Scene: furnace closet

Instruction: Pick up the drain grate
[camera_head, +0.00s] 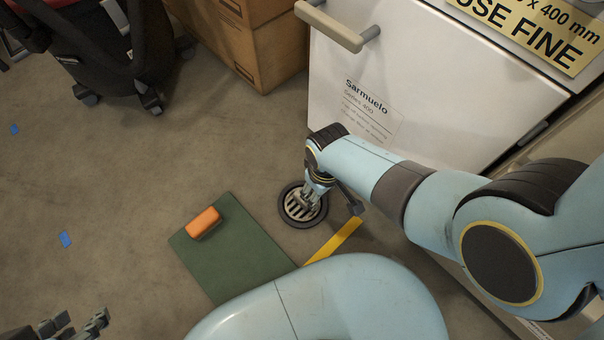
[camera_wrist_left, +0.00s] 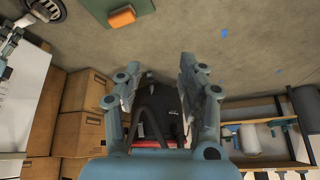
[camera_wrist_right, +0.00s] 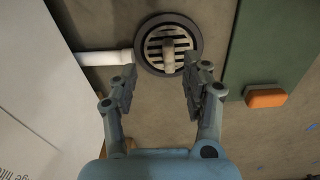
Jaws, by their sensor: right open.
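The drain grate (camera_head: 296,209) is a round slotted metal disc in a dark ring, on the floor beside the white cabinet. In the right wrist view the grate (camera_wrist_right: 153,45) lies just ahead of the fingertips, with a raised grip piece across its middle. My right gripper (camera_wrist_right: 160,70) is open and empty; its fingers point at the grate, one to each side of the grip piece. In the head view my right gripper (camera_head: 312,190) hides part of the grate. My left gripper (camera_head: 76,322) is open and empty at the lower left; its fingers show in its wrist view (camera_wrist_left: 158,70).
A green mat (camera_head: 240,260) bearing an orange block (camera_head: 203,223) lies left of the grate. Yellow tape (camera_head: 333,241) lies close to the grate.

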